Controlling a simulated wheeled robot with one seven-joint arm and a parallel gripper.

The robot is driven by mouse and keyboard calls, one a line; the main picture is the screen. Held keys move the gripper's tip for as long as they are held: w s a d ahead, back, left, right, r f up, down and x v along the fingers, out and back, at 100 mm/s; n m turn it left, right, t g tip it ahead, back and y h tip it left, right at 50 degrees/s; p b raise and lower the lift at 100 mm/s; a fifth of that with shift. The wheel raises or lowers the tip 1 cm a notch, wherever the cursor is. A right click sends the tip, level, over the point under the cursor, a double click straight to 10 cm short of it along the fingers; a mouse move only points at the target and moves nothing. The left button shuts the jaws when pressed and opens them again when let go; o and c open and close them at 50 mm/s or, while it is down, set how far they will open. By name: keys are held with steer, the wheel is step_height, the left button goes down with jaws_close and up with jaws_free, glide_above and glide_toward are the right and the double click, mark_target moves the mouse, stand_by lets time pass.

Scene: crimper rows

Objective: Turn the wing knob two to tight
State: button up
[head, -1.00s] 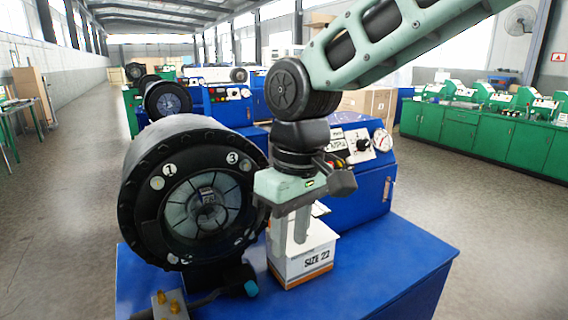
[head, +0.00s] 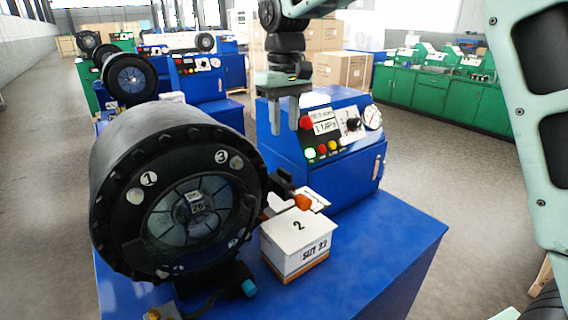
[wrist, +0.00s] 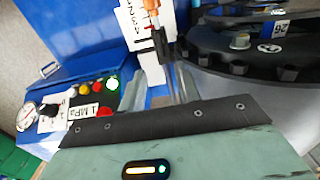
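The black crimper head (head: 110,185) stands at the left in the head view, with round discs and number badges 1 and 3 on its face. I cannot surely tell which part is wing knob two. A black lever with an orange tip (head: 302,202) sticks out at the head's right side; an orange-tipped rod (wrist: 151,5) also shows in the wrist view. My gripper (head: 284,128) is open and empty, beside the control panel and above and behind the lever. In the wrist view its fingers stand apart, with a badge and disc (wrist: 240,41) on the rim at the right.
A white box marked 2 and SIZE 22 (head: 298,240) stands on the blue bench (head: 375,270) right of the head. The blue control panel (head: 330,140) with gauge, black knob and lit green button is close behind my gripper. The bench's right front is clear.

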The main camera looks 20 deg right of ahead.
mark_target(285, 170)
step_height(285, 170, down, 12)
steer(key=p, duration=0.2)
steer(key=shift+r+p, duration=0.2)
steer(key=shift+p, duration=0.1)
jaws_close()
